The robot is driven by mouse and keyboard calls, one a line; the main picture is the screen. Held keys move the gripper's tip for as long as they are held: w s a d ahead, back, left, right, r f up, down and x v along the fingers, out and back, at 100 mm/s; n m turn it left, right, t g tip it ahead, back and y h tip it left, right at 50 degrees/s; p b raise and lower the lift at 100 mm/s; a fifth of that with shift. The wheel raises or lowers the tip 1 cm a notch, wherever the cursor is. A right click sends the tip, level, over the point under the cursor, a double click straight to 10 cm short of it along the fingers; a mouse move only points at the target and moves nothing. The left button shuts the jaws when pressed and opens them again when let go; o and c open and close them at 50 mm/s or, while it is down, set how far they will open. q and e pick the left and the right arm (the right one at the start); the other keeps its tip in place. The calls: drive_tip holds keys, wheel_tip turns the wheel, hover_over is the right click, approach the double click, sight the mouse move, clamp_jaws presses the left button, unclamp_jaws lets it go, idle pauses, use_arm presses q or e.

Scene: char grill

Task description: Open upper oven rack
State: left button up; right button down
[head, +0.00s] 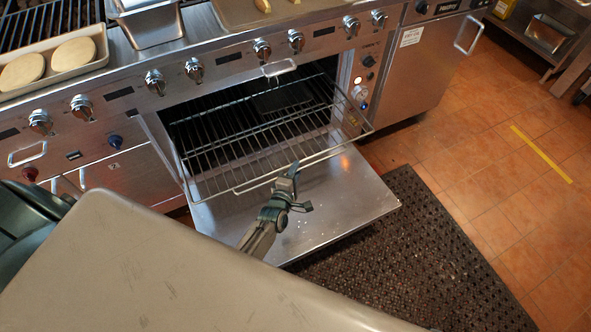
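The wire oven rack (235,150) sits in the open oven, and its front part sticks out over the lowered door. My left gripper (294,170) is at the middle of the rack's front bar. Its fingers look close together around the bar, though they are small in the view. The oven door (345,195) hangs open and flat below the rack. My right gripper is not in view.
The oven cavity behind the rack is dark. A tray with round patties (72,54) lies on top at left. A black perforated mat (420,250) covers the floor in front.

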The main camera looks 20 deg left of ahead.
use_arm(q)
drive_tip(key=shift+w+r, duration=0.1)
drive_tip(key=shift+r, duration=0.1)
